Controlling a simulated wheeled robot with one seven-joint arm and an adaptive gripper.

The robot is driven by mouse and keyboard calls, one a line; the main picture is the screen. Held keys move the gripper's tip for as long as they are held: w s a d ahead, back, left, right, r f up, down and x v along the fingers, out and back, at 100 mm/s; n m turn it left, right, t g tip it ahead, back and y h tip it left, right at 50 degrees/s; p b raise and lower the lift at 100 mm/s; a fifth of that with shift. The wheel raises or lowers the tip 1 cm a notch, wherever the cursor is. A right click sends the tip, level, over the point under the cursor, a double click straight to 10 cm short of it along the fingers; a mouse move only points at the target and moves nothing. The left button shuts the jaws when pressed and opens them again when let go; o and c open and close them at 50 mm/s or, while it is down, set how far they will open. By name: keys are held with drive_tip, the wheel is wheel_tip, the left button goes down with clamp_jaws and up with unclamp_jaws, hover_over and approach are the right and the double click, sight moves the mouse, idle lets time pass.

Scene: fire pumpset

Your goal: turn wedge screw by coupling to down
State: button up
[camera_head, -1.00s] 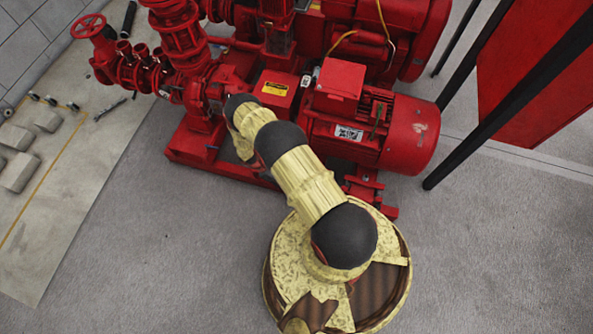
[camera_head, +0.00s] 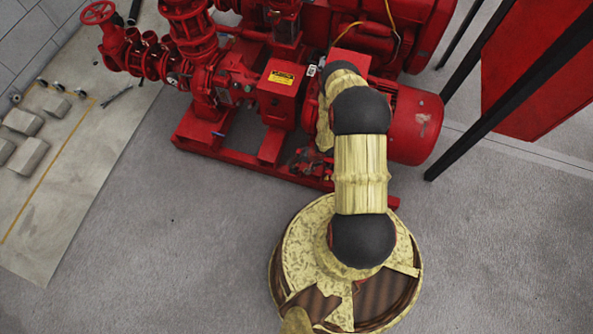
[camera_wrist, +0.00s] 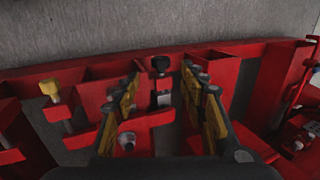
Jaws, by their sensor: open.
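In the wrist view, a screw with a black head (camera_wrist: 161,63) stands at the red base frame (camera_wrist: 225,62), between and just beyond my fingertips. Another screw with a yellow head (camera_wrist: 49,88) is at the left. I cannot tell which one is the wedge screw by the coupling. My gripper (camera_wrist: 160,78) is open, with one yellow-and-black finger on each side of the black-headed screw and nothing between them. In the head view, my gripper (camera_head: 303,160) is low at the near side of the pumpset base, small and partly hidden by my arm.
The red motor (camera_head: 415,125) is right of my arm, and a red box with a yellow label (camera_head: 281,78) is to its left. A bolt (camera_wrist: 126,141) shows low in the wrist view. Black posts (camera_head: 505,105) stand at the right. The grey floor (camera_head: 190,230) is clear in front.

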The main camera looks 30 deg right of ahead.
sight(294, 171)
drive_tip(key=b+x, duration=0.3)
drive_tip(key=x, duration=0.5)
drive_tip(key=shift+r, duration=0.1)
drive_tip(key=c, duration=0.3)
drive_tip(key=c, duration=0.7)
clamp_jaws()
